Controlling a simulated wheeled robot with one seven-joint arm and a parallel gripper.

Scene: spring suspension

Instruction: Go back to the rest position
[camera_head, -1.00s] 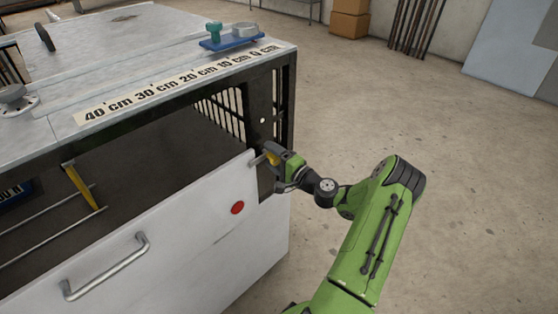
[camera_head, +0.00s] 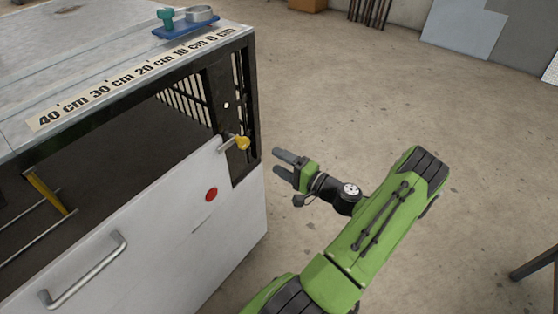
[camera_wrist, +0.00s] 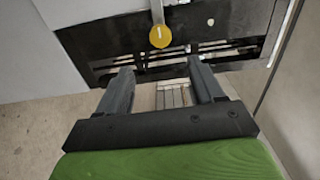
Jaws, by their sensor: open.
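My gripper (camera_head: 281,165) is open and empty at the end of my green arm, just right of the machine's side. In the wrist view its two grey fingers (camera_wrist: 160,90) are spread apart with nothing between them. A yellow knob (camera_head: 243,143) on a metal rod sticks out of the machine's dark side frame, left of my gripper and apart from it. The knob also shows beyond the fingers in the wrist view (camera_wrist: 160,37).
The machine has a white front panel (camera_head: 150,240) with a handle (camera_head: 85,272) and a red button (camera_head: 211,194). A centimetre scale (camera_head: 130,78) and a blue piece (camera_head: 186,30) are on top. Floor to the right is open; a dark leg (camera_head: 538,265) stands at the right edge.

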